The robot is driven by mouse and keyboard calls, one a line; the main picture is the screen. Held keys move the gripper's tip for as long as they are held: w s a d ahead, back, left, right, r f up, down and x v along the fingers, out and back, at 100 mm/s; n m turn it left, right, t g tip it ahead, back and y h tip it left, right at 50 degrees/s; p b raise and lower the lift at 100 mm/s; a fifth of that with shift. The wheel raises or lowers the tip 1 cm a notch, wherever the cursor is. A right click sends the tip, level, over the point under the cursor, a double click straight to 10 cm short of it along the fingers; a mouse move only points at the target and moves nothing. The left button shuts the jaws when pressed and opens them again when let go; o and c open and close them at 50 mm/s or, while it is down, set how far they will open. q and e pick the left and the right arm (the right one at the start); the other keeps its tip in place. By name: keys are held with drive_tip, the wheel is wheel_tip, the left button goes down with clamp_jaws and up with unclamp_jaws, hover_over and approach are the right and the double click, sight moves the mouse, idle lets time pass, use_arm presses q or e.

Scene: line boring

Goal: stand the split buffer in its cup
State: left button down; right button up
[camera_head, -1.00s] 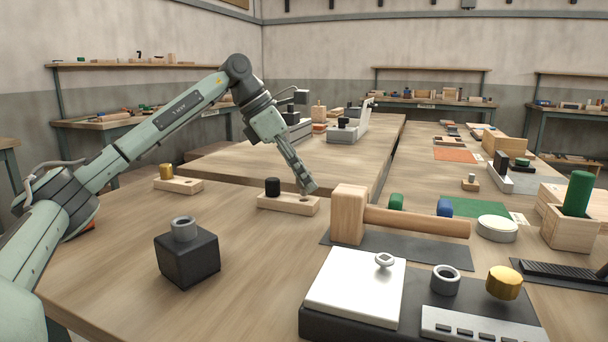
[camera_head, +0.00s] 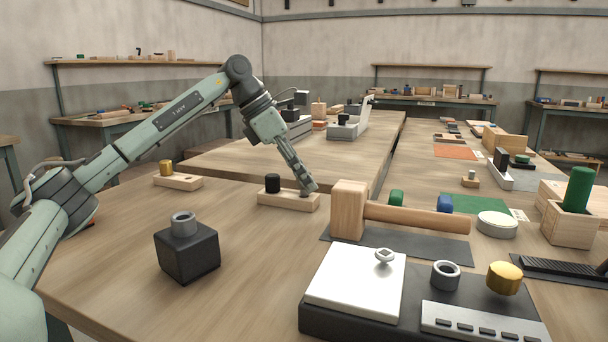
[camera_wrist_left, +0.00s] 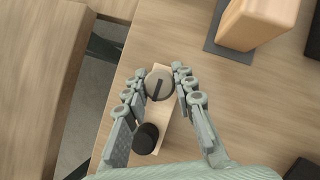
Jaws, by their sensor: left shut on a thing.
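The wooden block (camera_head: 280,202) lies on the near table, with a black cylinder (camera_head: 272,184) standing in its left end. In the left wrist view the same block (camera_wrist_left: 163,130) shows under my fingers, with the black cylinder (camera_wrist_left: 146,138) nearer the wrist. A grey round piece with a dark slot across its top, which looks like the split buffer (camera_wrist_left: 158,85), is at the block's far end. My left gripper (camera_head: 307,189) is shut on it, one finger on each side. Its lower part and the cup under it are hidden, so I cannot tell how deep it sits.
A wooden mallet (camera_head: 400,217) lies right of the block on a dark mat. A black cube with a grey ring (camera_head: 187,250) stands in front. A second wooden block (camera_head: 180,182) with a yellow cylinder is at left. Bare tabletop lies between them.

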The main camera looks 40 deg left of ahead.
use_arm(q)
drive_tip(key=shift+f+b, duration=0.35)
drive_tip(key=shift+f, duration=0.4)
drive_tip(key=c, duration=1.2)
unclamp_jaws()
drive_tip(key=shift+f, duration=0.1)
drive_tip(key=shift+o, duration=0.2)
drive_tip(key=shift+p+v, duration=2.7)
drive_tip(key=shift+v, duration=1.4)
drive_tip(key=shift+d+f, duration=0.1)
drive_tip(key=shift+f, duration=0.05)
